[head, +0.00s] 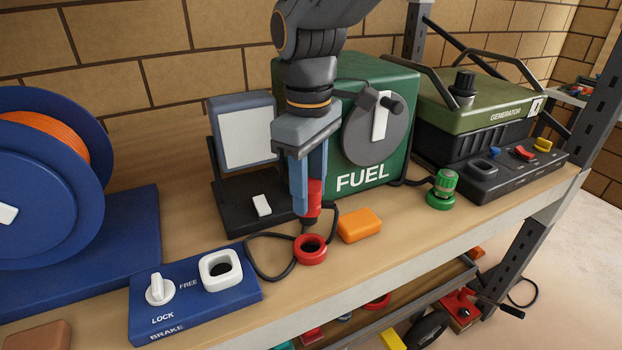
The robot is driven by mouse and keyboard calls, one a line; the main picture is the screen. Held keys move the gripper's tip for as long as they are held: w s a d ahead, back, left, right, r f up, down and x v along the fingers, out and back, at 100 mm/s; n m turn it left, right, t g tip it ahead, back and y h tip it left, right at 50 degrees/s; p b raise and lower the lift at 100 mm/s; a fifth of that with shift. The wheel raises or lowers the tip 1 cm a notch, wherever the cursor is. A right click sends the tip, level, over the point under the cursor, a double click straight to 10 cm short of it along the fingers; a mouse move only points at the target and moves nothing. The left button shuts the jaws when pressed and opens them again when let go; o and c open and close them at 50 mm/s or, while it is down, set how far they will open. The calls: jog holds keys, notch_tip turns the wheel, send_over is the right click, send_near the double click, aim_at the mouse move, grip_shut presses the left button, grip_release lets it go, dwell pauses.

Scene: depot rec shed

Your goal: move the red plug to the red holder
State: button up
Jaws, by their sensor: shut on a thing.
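The red plug (313,198) is upright between the blue fingers of my gripper (307,204), which is shut on it. Its dark lower end points down, just above and slightly behind the red holder in the picture. The red holder (311,256) is a thick red ring on the wooden bench, near its front edge. I cannot tell whether the plug's tip touches the ring. My fingers hide part of the plug.
A black cable (265,273) loops beside the red holder. An orange block (359,225) lies close right. The green fuel box (345,95) and a black stand (235,207) are behind. A blue brake panel (190,310) is left; a green plug in its holder (440,203) is right.

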aim_at(311, 224)
jog(key=shift+f+b, duration=2.35)
jog(key=shift+f, duration=0.25)
jog(key=shift+s+d+p, duration=0.1)
jog(key=shift+d+p, duration=0.05)
jog(key=shift+p, duration=0.25)
jog(key=shift+f+b, duration=0.4)
jog(key=shift+f, duration=1.05)
jog(key=o, duration=1.1)
